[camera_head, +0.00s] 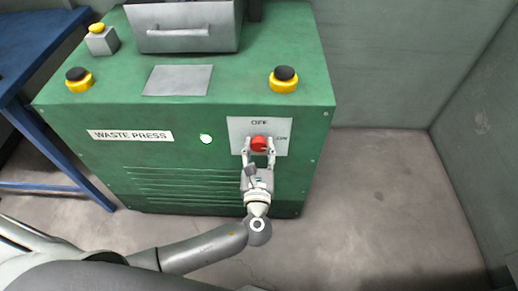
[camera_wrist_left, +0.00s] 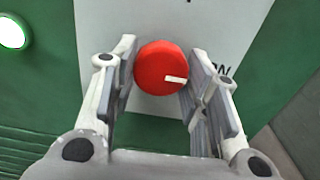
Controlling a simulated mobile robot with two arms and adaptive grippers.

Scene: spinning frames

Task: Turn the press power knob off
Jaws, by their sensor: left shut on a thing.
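The red power knob (camera_head: 259,144) is on a pale plate (camera_head: 240,126) on the front of the green waste press (camera_head: 85,119). The plate reads OFF above the knob and ON to its right. My left gripper (camera_head: 259,150) is at the knob, with one finger on each side. In the left wrist view the round red knob (camera_wrist_left: 160,67) sits between the fingertips, and its white mark points right, toward the ON label. The gripper is shut on the knob. My right gripper is not in view.
A lit white-green lamp (camera_head: 206,138) is left of the plate. Black-and-yellow buttons (camera_head: 284,79) and a small grey box with a yellow button (camera_head: 101,40) are on top of the press. A blue table (camera_head: 35,45) stands at left. The floor at right is clear.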

